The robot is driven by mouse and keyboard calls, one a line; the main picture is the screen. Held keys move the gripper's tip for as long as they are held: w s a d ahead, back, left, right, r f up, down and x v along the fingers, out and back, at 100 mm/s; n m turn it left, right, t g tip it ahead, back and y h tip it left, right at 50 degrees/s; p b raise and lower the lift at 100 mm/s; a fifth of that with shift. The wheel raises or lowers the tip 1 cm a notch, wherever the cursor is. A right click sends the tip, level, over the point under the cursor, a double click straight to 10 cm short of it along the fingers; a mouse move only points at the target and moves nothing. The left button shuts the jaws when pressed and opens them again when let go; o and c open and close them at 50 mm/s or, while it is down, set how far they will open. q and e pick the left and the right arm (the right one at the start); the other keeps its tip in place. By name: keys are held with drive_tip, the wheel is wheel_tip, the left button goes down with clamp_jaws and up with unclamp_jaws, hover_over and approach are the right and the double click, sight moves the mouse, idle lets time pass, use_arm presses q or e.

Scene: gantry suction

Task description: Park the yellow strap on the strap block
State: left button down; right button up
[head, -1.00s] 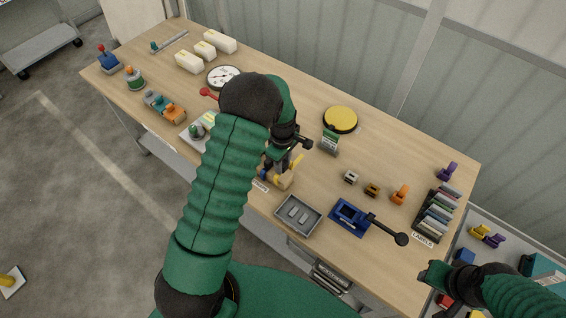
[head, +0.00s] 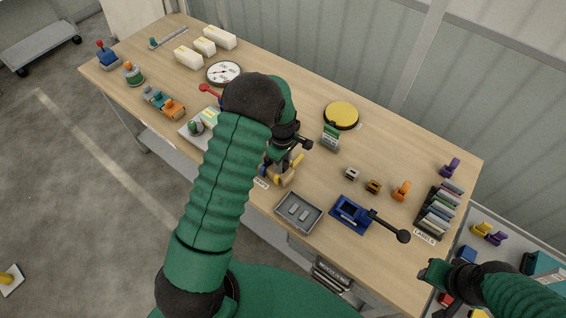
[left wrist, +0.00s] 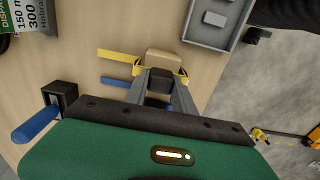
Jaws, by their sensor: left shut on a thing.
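The yellow strap (head: 297,162) is at my left gripper (head: 279,172) near the front edge of the workbench. In the left wrist view the gripper's fingers (left wrist: 161,82) are shut with a dark piece between them and yellow strap (left wrist: 118,55) at their tips. The pale wooden strap block (head: 287,179) is right at the fingertips; it also shows in the left wrist view (left wrist: 164,62). I cannot tell whether the strap is seated on it. A blue strap (left wrist: 116,81) lies beside the yellow one. My right gripper (head: 434,271) is off the bench's right end, its jaws unclear.
A grey tray (head: 281,209) and a blue fixture with a black handle (head: 351,214) stand right of the block.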

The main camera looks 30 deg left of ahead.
use_arm(q)
drive_tip(key=shift+f+b, duration=0.35)
drive_tip(key=shift+f, duration=0.25)
drive_tip(key=c, duration=1)
unclamp_jaws()
drive_tip(key=shift+o, duration=0.2)
wheel_tip(320, 180, up, 17)
drive_tip(key=b, duration=0.1)
drive_tip(key=shift+b, duration=0.35)
drive_tip(key=shift+f, duration=0.1)
